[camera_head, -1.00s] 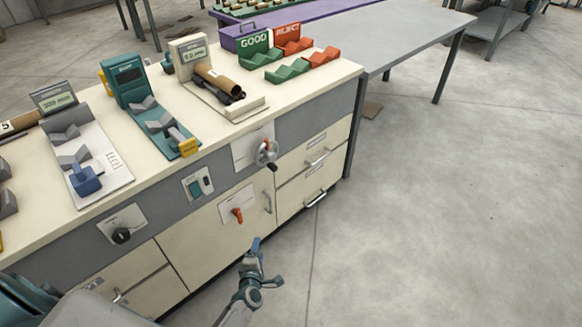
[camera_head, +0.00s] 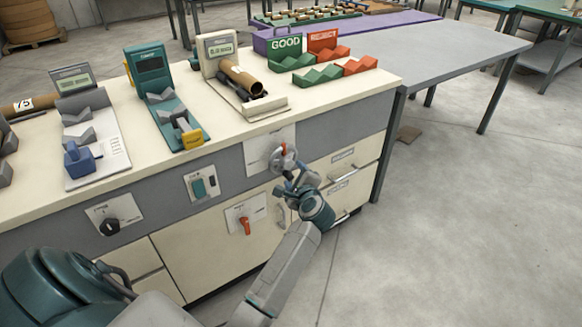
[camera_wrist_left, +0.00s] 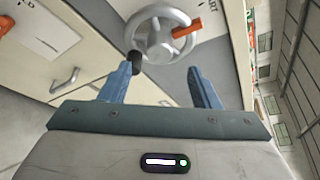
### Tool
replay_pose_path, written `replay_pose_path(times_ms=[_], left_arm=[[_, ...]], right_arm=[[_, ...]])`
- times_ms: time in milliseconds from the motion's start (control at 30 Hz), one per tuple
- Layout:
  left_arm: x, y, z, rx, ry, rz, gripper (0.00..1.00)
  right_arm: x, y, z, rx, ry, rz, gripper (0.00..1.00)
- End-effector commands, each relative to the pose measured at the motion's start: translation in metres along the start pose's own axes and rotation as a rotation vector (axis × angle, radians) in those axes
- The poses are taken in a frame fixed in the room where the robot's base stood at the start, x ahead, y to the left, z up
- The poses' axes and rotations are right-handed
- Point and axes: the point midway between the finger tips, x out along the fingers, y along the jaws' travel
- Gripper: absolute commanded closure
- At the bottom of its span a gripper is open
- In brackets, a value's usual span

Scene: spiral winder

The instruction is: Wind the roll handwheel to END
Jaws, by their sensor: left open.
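The roll handwheel (camera_head: 291,158) is a small grey spoked wheel with an orange-red piece, on a white plate on the cabinet front. In the left wrist view the handwheel (camera_wrist_left: 160,41) fills the top middle, with a dark handle knob (camera_wrist_left: 136,62) at its lower left. My left gripper (camera_head: 287,181) is just below and in front of the wheel. In the wrist view its blue fingers (camera_wrist_left: 158,70) are open and apart. The knob shows close to the left finger; I cannot tell whether they touch. Lettering on the plate is too small to read. My right gripper is out of view.
A red-orange lever switch (camera_head: 246,225), a green-and-dark switch box (camera_head: 202,185) and a black knob (camera_head: 109,227) are on the cabinet front. Drawer handles sit right of the wheel. A cardboard roll (camera_head: 240,78) rests on a counter device. The floor at right is clear.

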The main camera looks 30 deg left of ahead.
Motion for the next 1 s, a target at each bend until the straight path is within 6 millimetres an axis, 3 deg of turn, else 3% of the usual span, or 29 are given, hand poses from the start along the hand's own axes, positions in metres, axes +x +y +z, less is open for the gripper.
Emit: replay_pose_path(times_ms=[100,333,767,1000], left_arm=[[0.025,-0.001,0.002,0.005,-0.003,0.0,0.44],[0.058,0.0,0.0,0.004,-0.001,0.0,0.44],[0.068,0.001,0.0,0.004,0.0,0.0,0.44],[0.068,0.001,0.0,0.004,0.0,0.0,0.88]], right_arm=[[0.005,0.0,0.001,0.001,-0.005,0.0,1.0],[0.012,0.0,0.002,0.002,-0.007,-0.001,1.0],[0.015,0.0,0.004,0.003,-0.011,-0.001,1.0],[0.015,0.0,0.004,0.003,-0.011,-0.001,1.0]])
